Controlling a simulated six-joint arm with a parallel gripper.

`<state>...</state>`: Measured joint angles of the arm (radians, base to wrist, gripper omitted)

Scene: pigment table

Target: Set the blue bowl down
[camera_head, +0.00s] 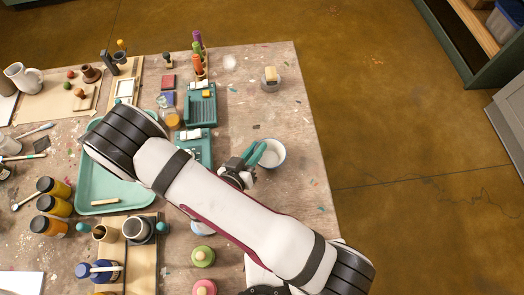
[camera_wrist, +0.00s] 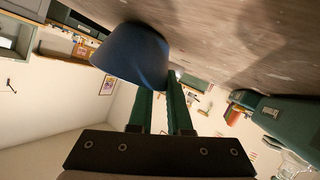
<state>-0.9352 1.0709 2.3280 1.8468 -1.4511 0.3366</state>
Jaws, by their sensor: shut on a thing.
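The blue bowl (camera_head: 272,153) is near the right part of the table in the head view, with its pale inside facing up. In the wrist view the blue bowl (camera_wrist: 133,55) shows its dark blue outside, and that picture has the table at the top. My gripper (camera_head: 255,153) has green fingers and is shut on the bowl's left side. In the wrist view my gripper (camera_wrist: 164,85) has its fingers at the bowl's rim and wall. The bowl's base is close to the table top; whether it touches cannot be told.
The wooden table (camera_head: 300,185) has bare room right of and below the bowl. Teal trays (camera_head: 201,110) lie to the left.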

